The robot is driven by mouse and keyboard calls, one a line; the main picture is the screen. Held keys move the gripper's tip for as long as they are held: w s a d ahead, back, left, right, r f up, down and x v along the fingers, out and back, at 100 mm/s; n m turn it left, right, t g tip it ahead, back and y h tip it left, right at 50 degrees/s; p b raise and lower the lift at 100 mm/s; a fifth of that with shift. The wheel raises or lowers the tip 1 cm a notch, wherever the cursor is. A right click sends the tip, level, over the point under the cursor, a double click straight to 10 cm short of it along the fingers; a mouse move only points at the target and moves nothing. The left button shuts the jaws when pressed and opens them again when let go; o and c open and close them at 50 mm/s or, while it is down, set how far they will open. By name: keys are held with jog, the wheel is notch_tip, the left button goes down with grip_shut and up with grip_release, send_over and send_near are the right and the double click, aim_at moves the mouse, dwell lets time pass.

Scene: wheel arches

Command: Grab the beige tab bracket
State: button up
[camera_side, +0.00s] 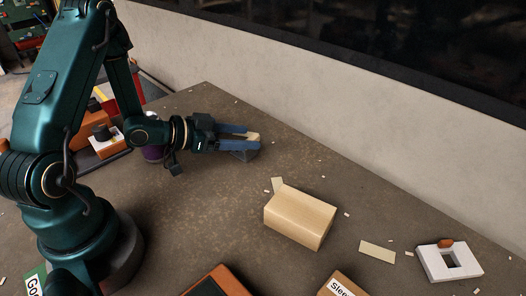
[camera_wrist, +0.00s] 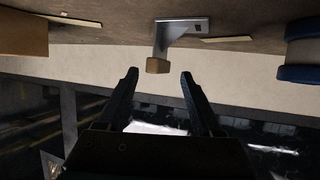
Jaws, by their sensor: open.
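The beige tab (camera_side: 254,136) of the bracket shows at the tips of my gripper in the side view. In the wrist view the tab (camera_wrist: 158,66) is a small tan block on the end of a grey metal bracket (camera_wrist: 187,27). In the side view the bracket's grey part (camera_side: 243,154) shows low by the fingers, partly hidden. My gripper (camera_side: 250,138) is open and empty, with its fingers spread. In the wrist view the tab lies between and slightly beyond the fingertips (camera_wrist: 160,74), with gaps on both sides. I cannot tell whether a finger touches the bracket.
An orange-rimmed tray (camera_side: 228,279) is at the front. A wall (camera_side: 330,120) runs behind.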

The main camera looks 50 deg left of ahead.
jog(key=shift+w+d+f, duration=0.1)
jog(key=shift+w+f, duration=0.05)
jog(key=shift+f, duration=0.35)
jog(key=shift+x, duration=2.35)
grip_shut()
